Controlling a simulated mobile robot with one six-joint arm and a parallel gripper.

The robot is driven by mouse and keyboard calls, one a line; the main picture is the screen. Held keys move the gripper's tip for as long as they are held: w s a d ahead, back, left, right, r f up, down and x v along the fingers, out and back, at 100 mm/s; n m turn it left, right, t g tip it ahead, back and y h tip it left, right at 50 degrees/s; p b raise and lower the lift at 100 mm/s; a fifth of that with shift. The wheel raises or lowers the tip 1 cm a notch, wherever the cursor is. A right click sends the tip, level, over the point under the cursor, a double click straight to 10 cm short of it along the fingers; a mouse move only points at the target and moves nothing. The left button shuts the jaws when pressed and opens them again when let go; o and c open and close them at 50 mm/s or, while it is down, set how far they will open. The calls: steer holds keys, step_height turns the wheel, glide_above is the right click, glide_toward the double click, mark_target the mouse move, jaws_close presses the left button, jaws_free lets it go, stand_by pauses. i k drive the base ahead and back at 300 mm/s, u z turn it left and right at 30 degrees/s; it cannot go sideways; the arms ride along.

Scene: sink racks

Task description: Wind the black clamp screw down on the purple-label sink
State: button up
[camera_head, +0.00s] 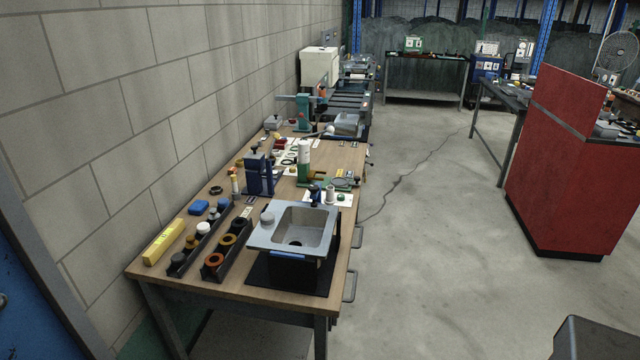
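A grey sink (262,238) with a square basin and a dark drain hole sits near the front right of the wooden workbench. It rests on a black block over a black mat (262,272). A small blue strip (288,256) shows on its front side; I cannot make out a purple label. A round light grey knob stands on its left rim. I cannot pick out a black clamp screw at this size. My gripper is not in view.
Two dark racks with round parts, one rack holding orange rings (212,260), lie left of the sink. A yellow box (164,241) lies near the wall. Blue and green fixtures stand behind. Open concrete floor (430,270) lies to the right, before a red cabinet (560,170).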

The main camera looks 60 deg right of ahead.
mark_target(313, 188)
steer(key=u, duration=0.95)
steer(key=k, duration=1.6)
steer(key=u, duration=0.1)
